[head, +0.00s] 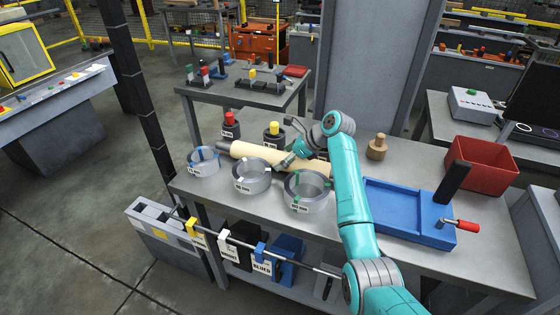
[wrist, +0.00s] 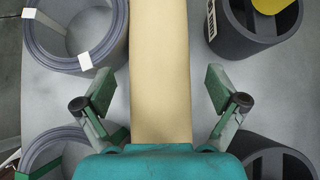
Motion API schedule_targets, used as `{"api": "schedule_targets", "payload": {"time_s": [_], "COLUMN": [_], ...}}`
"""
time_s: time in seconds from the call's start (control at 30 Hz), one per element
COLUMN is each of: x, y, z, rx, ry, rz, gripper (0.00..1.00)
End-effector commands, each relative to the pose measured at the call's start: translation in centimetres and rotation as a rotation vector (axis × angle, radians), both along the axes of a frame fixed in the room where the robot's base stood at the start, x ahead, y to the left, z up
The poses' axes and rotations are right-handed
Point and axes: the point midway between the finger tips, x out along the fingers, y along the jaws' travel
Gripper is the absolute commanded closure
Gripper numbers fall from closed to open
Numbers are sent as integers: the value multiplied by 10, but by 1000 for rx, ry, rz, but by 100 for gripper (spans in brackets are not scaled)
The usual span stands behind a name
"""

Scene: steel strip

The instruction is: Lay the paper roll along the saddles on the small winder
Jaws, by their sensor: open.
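The tan paper roll (head: 255,152) lies on the grey workbench behind the steel coils, with a greyish core end at its left. In the wrist view the roll (wrist: 159,60) runs straight up the middle. My gripper (head: 287,160) is over the roll; in the wrist view its open fingers (wrist: 160,92) stand on either side of the roll, with gaps on both sides. Its height above the bench is unclear. The blue frame (head: 388,203) with a black post and red-handled crank, right of my arm, looks like the small winder; its saddles cannot be made out.
Labelled steel coils (head: 252,176) stand along the bench front. Dark cylinders with a red knob (head: 230,119) and a yellow knob (head: 272,129) stand behind the roll. A wooden knob (head: 377,148) and a red bin (head: 482,166) are to the right.

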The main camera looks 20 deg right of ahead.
Motion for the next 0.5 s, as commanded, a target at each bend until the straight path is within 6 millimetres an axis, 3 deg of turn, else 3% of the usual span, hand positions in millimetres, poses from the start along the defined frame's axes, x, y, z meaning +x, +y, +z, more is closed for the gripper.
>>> {"api": "schedule_targets", "payload": {"time_s": [0.3, 0.5], "x": [2, 2], "y": [3, 3], "z": [-3, -3], "rx": [0, 0], "ry": [-1, -1], "rz": [1, 1], "gripper": [7, 57]}}
